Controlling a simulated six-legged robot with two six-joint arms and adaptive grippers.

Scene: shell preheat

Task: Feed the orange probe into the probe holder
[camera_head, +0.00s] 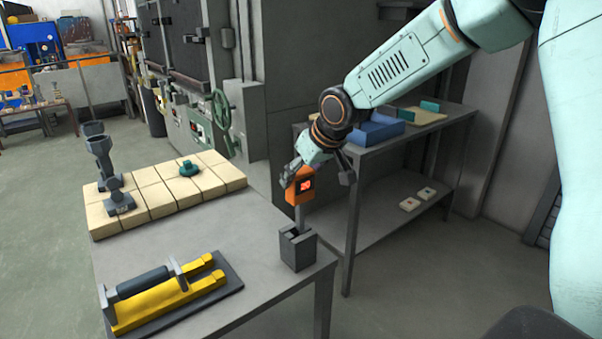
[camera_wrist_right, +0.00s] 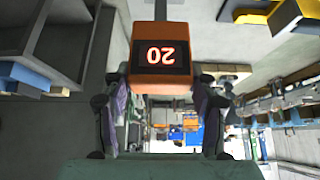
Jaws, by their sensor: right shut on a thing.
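The orange probe (camera_head: 293,197) has an orange head with a lit red display and a grey stem pointing down. My right gripper (camera_head: 298,176) is shut on the head from above. In the right wrist view the probe (camera_wrist_right: 161,84) sits between the fingers of the right gripper (camera_wrist_right: 161,92), its display reading 20 upside down. The probe holder (camera_head: 298,252) is a dark grey block at the table's right corner. The stem stands upright over the holder, its lower end at the top opening; how deep it reaches is hidden. My left gripper is not in view.
The grey table (camera_head: 215,238) bears cream bricks (camera_head: 160,194) with a teal knob-like piece (camera_head: 189,169) and grey fittings. A yellow clamp-like fixture (camera_head: 165,308) lies at the front. A shelf with a blue tray (camera_head: 376,131) stands behind my right arm.

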